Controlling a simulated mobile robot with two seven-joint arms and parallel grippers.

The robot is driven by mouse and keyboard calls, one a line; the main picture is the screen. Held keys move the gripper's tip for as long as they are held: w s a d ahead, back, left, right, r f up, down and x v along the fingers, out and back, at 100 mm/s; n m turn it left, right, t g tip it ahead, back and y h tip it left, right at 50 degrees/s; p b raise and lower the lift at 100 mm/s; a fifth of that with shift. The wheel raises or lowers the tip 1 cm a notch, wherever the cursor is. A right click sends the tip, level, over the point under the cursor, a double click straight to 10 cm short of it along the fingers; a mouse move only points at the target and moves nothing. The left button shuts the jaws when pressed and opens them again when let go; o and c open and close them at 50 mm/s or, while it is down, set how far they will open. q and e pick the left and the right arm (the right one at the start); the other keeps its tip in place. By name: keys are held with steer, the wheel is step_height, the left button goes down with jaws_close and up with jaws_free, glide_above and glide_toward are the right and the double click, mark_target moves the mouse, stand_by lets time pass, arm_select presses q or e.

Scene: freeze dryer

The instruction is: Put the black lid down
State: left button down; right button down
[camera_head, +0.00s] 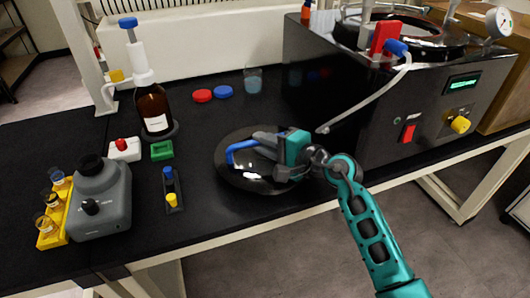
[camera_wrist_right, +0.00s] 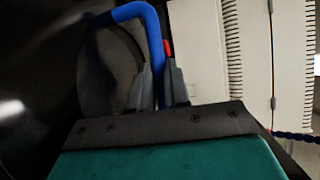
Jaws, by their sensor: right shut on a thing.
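The black lid (camera_head: 237,178) is a glossy round disc with a blue bar handle (camera_head: 236,149). It lies level over the black table top, left of the freeze dryer; I cannot tell whether it touches the table or hangs just above it. My right gripper (camera_head: 262,143) is shut on the blue handle. In the right wrist view the blue handle (camera_wrist_right: 150,28) runs down between the grey fingers (camera_wrist_right: 158,88), with the dark lid behind. My left gripper is not in view.
The freeze dryer (camera_head: 345,105) stands at the right with a hanging pale hose (camera_head: 372,98). Behind the lid are a red cap (camera_head: 202,96), a blue cap (camera_head: 223,92) and a beaker (camera_head: 253,80). A brown pump bottle (camera_head: 152,108) and a grey mixer (camera_head: 101,205) stand left.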

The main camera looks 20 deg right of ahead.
steer(key=shift+f, duration=1.1)
steer(key=c, duration=1.5)
jaws_free()
steer(key=shift+f+b, duration=0.15)
steer(key=shift+b, duration=0.15)
steer(key=shift+c, duration=0.2)
steer(key=o, duration=0.4)
steer(key=shift+o, duration=0.2)
